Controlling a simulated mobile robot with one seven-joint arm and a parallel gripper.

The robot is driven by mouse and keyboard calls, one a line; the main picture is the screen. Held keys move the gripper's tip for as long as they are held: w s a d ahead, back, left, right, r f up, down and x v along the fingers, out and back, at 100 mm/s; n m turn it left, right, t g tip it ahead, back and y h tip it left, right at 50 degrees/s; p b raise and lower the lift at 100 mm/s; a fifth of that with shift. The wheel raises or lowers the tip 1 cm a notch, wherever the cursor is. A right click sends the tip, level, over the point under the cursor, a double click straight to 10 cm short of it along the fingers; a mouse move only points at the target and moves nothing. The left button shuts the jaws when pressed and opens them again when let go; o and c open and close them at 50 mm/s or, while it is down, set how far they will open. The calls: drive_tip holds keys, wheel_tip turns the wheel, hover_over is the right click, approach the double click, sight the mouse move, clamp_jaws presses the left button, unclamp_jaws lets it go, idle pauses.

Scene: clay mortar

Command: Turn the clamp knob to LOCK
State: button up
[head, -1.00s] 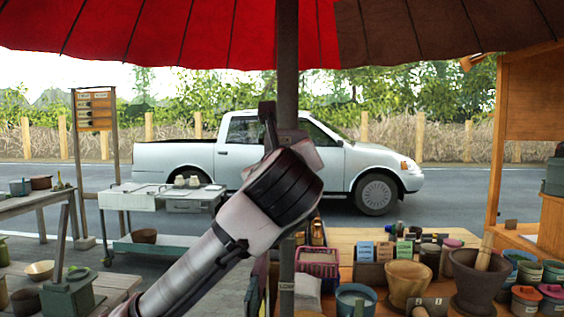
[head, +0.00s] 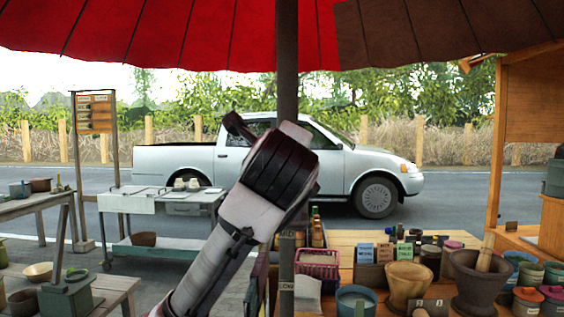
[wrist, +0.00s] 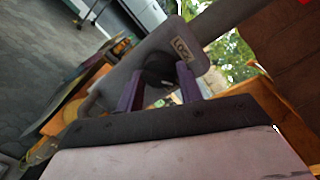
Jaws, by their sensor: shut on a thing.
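In the wrist view, a dark round clamp knob (wrist: 160,69) sits between the two purple fingers of my gripper (wrist: 160,88). The fingers are closed on its sides. A grey clamp plate (wrist: 142,60) lies behind the knob, with a pale LOCK label (wrist: 182,48) near its right end. In the head view, a small pale label (head: 287,286) shows low on the dark umbrella pole (head: 287,90). My arm's wrist part covers the middle of the pole there, and the knob and fingertips are hidden. I cannot tell which way the knob points.
A red and brown umbrella (head: 180,35) spreads overhead. A wooden table (head: 345,240) with mortars, bowls and a pink basket (head: 318,262) stands close on the right. A white cart (head: 125,200) stands to the left. A pickup truck (head: 350,170) is on the road behind.

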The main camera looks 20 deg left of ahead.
drive_tip(key=shift+a+n+h+b, duration=0.1)
drive_tip(key=shift+n+h+b, duration=0.25)
drive_tip(key=shift+n, duration=2.15)
drive_tip(key=shift+a+n+h+b, duration=0.1)
drive_tip(key=shift+n+h+b, duration=0.2)
drive_tip(key=shift+n, duration=2.2)
drive_tip(key=o, duration=1)
drive_tip(key=shift+s+r, duration=0.1)
drive_tip(key=shift+d, duration=0.1)
drive_tip(key=b+v, duration=0.4)
drive_tip(key=v, duration=0.9)
drive_tip(key=shift+s, duration=0.35)
